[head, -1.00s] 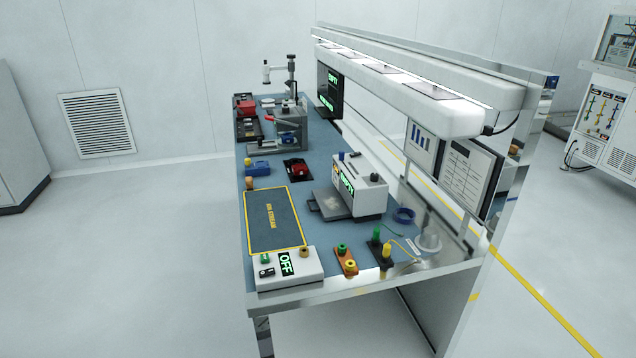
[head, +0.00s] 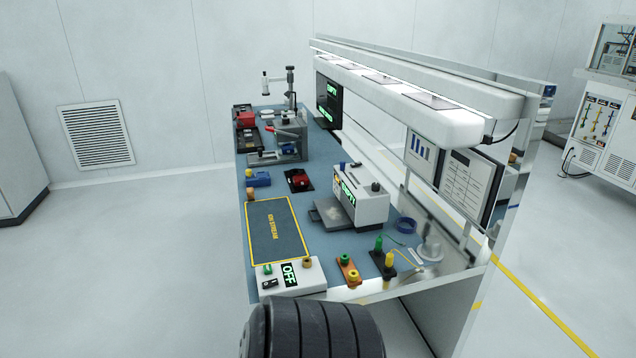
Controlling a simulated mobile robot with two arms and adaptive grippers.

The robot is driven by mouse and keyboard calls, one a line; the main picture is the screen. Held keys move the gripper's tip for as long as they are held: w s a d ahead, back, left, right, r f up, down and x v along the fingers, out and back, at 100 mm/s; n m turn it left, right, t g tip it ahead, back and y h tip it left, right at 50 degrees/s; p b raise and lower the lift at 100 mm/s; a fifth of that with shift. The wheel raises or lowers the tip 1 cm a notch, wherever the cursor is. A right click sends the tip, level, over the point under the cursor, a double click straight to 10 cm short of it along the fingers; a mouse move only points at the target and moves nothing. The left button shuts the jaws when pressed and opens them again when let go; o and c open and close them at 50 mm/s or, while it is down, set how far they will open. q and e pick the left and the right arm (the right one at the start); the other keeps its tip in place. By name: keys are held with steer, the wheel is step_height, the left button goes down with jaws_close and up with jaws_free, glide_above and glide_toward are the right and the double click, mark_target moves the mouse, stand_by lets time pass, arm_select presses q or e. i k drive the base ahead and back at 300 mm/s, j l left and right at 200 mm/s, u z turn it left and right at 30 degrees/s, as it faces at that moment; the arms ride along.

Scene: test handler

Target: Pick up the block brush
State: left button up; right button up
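I cannot pick out a block brush with certainty; the things on the workbench (head: 285,218) are small in the head view. Small pieces near the bench's left edge include a blue block (head: 258,179) and a tan-orange piece (head: 250,194). A red item on a black base (head: 299,180) lies to their right. Neither of my grippers shows. A black ribbed form, which looks like part of my own arm, fills the bottom middle in front of the bench; no fingers show on it.
The yellow-edged mat (head: 275,258) is bare. A white box with an OFF display (head: 306,280) stands at the near corner, a white instrument (head: 371,206) at the right. An overhead light bar (head: 440,120) spans the bench. The floor at left is clear.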

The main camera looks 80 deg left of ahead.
mark_target(249, 191)
steer(key=k+j, duration=0.25)
steer(key=j, duration=0.25)
steer(key=k+j, duration=0.25)
steer(key=j, duration=0.25)
steer(key=k+j+z, duration=0.1)
steer(key=k+j, duration=0.2)
steer(key=j, duration=0.2)
steer(key=k+j, duration=0.25)
steer(key=j, duration=0.2)
steer(key=k+j, duration=0.3)
steer(key=j, duration=0.2)
steer(key=z, duration=0.05)
